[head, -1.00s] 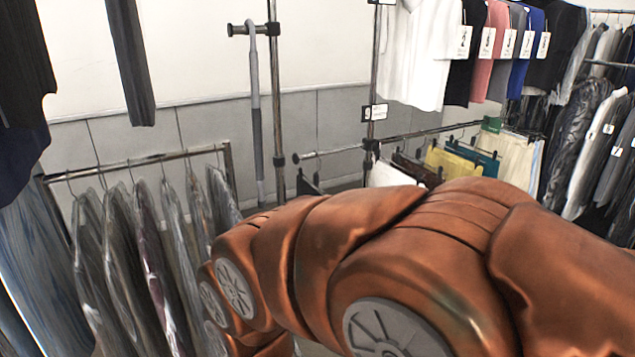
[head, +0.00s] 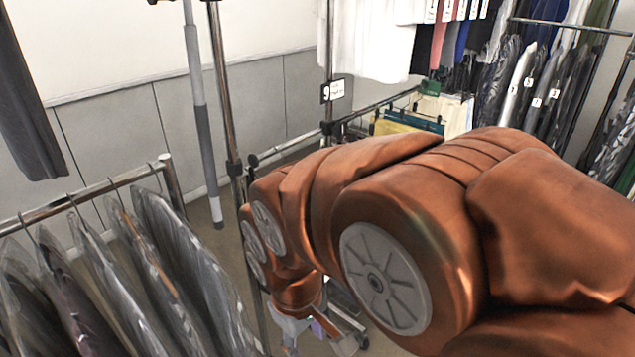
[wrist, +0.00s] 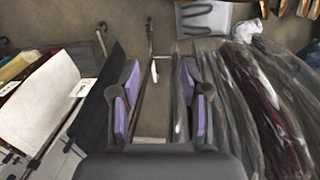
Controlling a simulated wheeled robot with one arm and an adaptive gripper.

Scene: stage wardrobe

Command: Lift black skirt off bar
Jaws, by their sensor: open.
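My gripper (wrist: 160,92) is open in the wrist view, its two purple-padded fingers spread apart with no cloth between them. A black garment (wrist: 93,108), which looks like the black skirt, hangs just left of the left finger, beside a white garment (wrist: 42,100). I cannot tell whether the finger touches it. In the head view my gripper (head: 318,335) points down below my arm, near the rack post. My arm hides the black skirt and much of the bar (head: 290,145) there.
Plastic-covered garments (wrist: 265,100) hang close to the right finger. They fill the left rack (head: 110,270) in the head view. An upright post (head: 225,110) and a grey pole (head: 200,120) stand between the racks. Yellow and teal garments (head: 405,122) hang farther along the bar.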

